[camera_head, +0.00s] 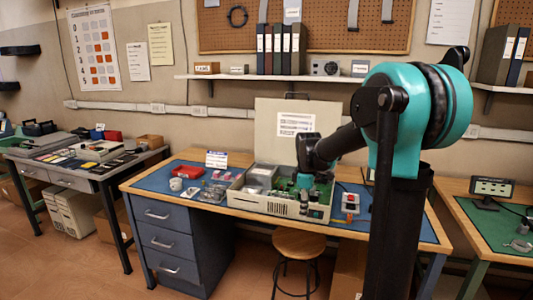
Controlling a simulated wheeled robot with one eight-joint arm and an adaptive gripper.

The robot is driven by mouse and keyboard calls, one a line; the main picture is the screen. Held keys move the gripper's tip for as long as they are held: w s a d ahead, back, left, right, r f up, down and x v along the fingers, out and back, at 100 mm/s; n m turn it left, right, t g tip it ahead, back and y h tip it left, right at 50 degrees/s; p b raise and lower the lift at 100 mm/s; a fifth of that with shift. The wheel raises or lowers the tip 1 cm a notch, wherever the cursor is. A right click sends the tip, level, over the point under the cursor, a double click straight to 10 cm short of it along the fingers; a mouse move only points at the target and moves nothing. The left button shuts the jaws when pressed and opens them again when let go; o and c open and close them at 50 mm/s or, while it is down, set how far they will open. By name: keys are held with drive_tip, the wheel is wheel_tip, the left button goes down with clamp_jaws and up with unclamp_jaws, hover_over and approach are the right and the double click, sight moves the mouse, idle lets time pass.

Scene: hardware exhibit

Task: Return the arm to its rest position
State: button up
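My arm is teal and black. It rises at the right of the view and reaches left and down over the workbench (203,218). My gripper (304,198) is low over or inside an open beige computer case (268,205) on the bench, near its green circuit boards. The gripper is small and partly merged with the parts behind it, so I cannot tell whether its fingers are open, touch anything or hold anything. The case's lid or panel (268,133) stands upright behind it, with a white label sheet.
A red box (188,171), small parts trays and a grey-red device (350,204) lie on the bench. A round wooden stool (299,244) stands in front. A shelf with binders (278,50) hangs above. Other benches stand left and right. Open floor lies at lower left.

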drive_tip(key=s+d+f+m+t, duration=0.2)
drive_tip(key=s+f+m, duration=0.3)
drive_tip(key=s, duration=0.6)
drive_tip(key=s+d+f+m+t, duration=0.2)
drive_tip(key=s+f+m, duration=0.4)
drive_tip(key=s+m, duration=0.3)
drive_tip(key=shift+s+d, duration=0.8)
drive_tip(key=shift+s, duration=0.45)
